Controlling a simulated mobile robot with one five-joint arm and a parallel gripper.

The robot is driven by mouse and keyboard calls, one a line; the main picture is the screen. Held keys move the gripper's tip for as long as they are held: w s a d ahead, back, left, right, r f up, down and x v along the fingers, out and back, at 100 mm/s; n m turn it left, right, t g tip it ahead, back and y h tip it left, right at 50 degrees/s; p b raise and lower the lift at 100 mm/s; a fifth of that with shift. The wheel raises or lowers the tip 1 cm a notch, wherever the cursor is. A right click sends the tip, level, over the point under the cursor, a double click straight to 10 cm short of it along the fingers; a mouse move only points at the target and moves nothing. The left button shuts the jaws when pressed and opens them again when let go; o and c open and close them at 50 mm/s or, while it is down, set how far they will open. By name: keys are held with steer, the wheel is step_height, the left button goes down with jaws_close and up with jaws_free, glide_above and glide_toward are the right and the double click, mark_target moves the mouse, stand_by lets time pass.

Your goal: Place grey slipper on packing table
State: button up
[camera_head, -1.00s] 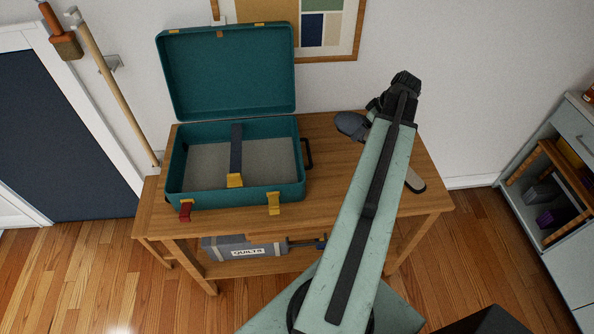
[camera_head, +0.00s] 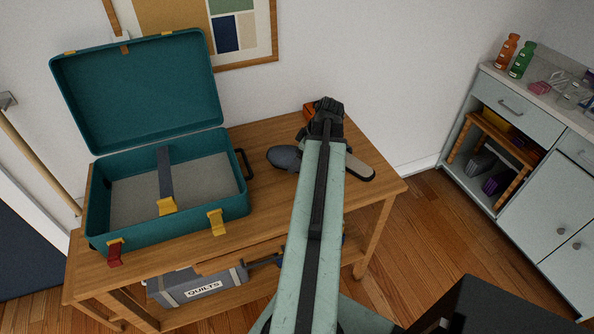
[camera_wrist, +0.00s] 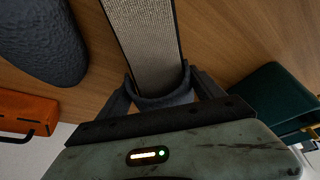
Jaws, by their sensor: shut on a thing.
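The grey slipper (camera_head: 285,158) lies along the packing table's (camera_head: 391,188) right half in the head view, its dark toe left of my arm and its pale-soled heel right of it. In the wrist view its pale woven insole (camera_wrist: 147,40) runs away from my gripper (camera_wrist: 162,92). My gripper is shut on the slipper near its middle, at the dark rim. My gripper (camera_head: 325,118) also shows from behind in the head view, its fingertips hidden. The slipper is on or just above the tabletop; I cannot tell which.
An open teal suitcase (camera_head: 235,208) fills the table's left side. A dark grey rounded thing (camera_wrist: 45,38) lies beside the slipper in the wrist view. An orange object (camera_head: 309,112) is behind my gripper. A quilts box (camera_head: 190,288) is on the lower shelf. A cabinet (camera_head: 519,119) stands right.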

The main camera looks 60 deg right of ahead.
step_height(320, 180, down, 3)
steer(key=shift+f+b, duration=0.15)
steer(key=shift+b, duration=0.95)
steer(key=shift+r, duration=0.25)
steer(key=shift+f, duration=0.25)
steer(key=o, duration=1.5)
steer(key=shift+r, duration=0.1)
steer(key=shift+s+r+p, duration=0.1)
steer(key=shift+r+p, duration=0.5)
steer(key=shift+p, duration=0.1)
steer(key=p+v, duration=0.9)
steer(key=v, duration=0.1)
steer(key=shift+r+p, duration=0.2)
steer(key=shift+p, duration=0.15)
steer(key=shift+s+d+r+p, duration=0.1)
steer(key=shift+s+r+p, duration=0.2)
